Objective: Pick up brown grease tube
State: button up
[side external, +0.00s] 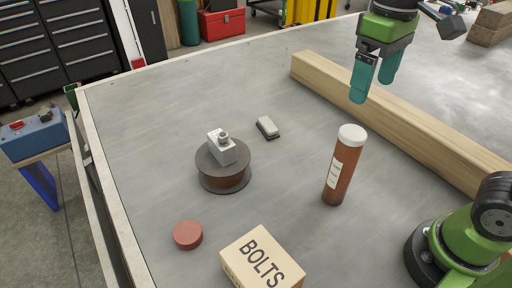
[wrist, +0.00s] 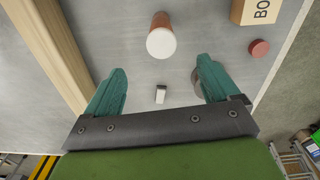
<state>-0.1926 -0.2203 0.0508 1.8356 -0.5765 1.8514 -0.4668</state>
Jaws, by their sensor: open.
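The brown grease tube (side external: 342,170) stands upright on the grey table, with a white cap and a pale label. In the wrist view the tube (wrist: 161,37) shows from above, its white cap facing the camera, beyond and between the fingertips. My gripper (side external: 374,88) is open and empty, raised above the table near the wooden beam, behind and right of the tube in the side view. In the wrist view the teal fingers of my gripper (wrist: 160,78) are spread wide, with nothing between them.
A long wooden beam (side external: 400,120) lies right of the tube. A spool (side external: 224,177) carries a small grey metal part (side external: 222,148). A small eraser-like block (side external: 267,127), a red disc (side external: 188,235) and a BOLTS box (side external: 260,262) lie around. Bare table surrounds the tube.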

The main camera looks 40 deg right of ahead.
aim_at(353, 132)
notch_tip(353, 132, down, 9)
jog(key=shift+w+a+f, duration=0.1)
jog(key=shift+w+f, duration=0.15)
jog(key=shift+f, duration=1.1)
jog(key=shift+w+f, duration=0.2)
jog(key=shift+f, duration=1.15)
jog(key=shift+c, duration=0.4)
jog(key=shift+r, duration=0.1)
grip_shut()
